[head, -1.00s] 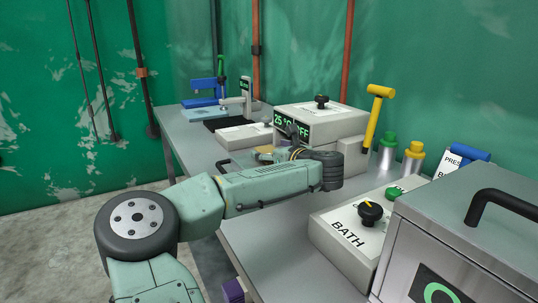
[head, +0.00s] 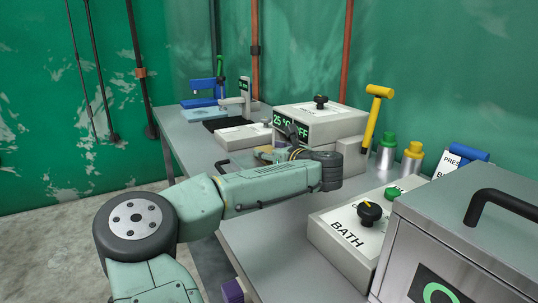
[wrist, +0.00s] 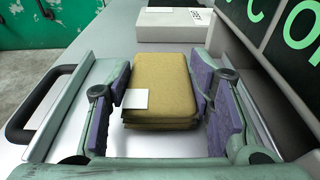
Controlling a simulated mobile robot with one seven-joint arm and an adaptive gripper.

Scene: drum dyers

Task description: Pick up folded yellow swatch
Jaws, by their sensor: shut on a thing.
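The folded yellow swatch (wrist: 160,85) is a mustard, layered block with a small white square (wrist: 135,98) near its left front edge. In the wrist view it lies between the purple-padded fingers of my gripper (wrist: 161,98), which is shut on it from the left and right. A bit of the swatch also shows in the head view (head: 265,149), where my arm hides most of the gripper. I cannot tell whether the swatch is lifted off the metal surface beneath it.
The grey unit with a green-lit display (head: 318,123) stands close on the right. A white box (wrist: 172,24) lies beyond.

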